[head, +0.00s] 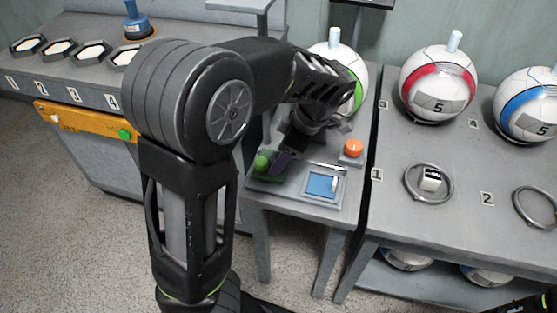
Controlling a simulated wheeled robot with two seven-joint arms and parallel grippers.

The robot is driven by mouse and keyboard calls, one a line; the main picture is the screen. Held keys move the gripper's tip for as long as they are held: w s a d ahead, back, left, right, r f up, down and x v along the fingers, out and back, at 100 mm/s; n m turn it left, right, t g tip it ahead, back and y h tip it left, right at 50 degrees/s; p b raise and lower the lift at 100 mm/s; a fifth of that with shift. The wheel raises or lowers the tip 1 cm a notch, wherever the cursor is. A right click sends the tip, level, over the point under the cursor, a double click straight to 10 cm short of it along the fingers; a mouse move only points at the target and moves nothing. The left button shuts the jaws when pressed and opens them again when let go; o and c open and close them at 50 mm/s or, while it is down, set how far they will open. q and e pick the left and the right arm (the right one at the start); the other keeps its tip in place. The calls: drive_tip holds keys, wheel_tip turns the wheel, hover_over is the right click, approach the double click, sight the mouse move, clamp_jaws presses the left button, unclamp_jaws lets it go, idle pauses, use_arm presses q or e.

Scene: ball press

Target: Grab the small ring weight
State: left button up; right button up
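I cannot pick out a small ring weight for certain. A blue weight-like piece with an upright stem (137,22) stands on a round brown-edged spot at the back of the left bench. A metal ring (429,184) with a small white-and-black block (431,179) inside it lies on the right table beside label 1. Another metal ring (536,207) lies beside label 2, cut by the picture edge. My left gripper (281,161) points down over the small middle table, beside a green button. My arm hides much of it, so its opening is unclear.
The middle table has an orange button (353,148) and a blue screen panel (322,185). Balls marked 5, one red-banded (437,84) and one blue-banded (528,104), sit on the right table. A green-banded ball (347,62) stands behind my arm. The left bench has several dark-rimmed slots.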

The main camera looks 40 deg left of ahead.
use_arm(q)
drive_tip(key=shift+c, duration=0.2)
clamp_jaws()
idle(0.5)
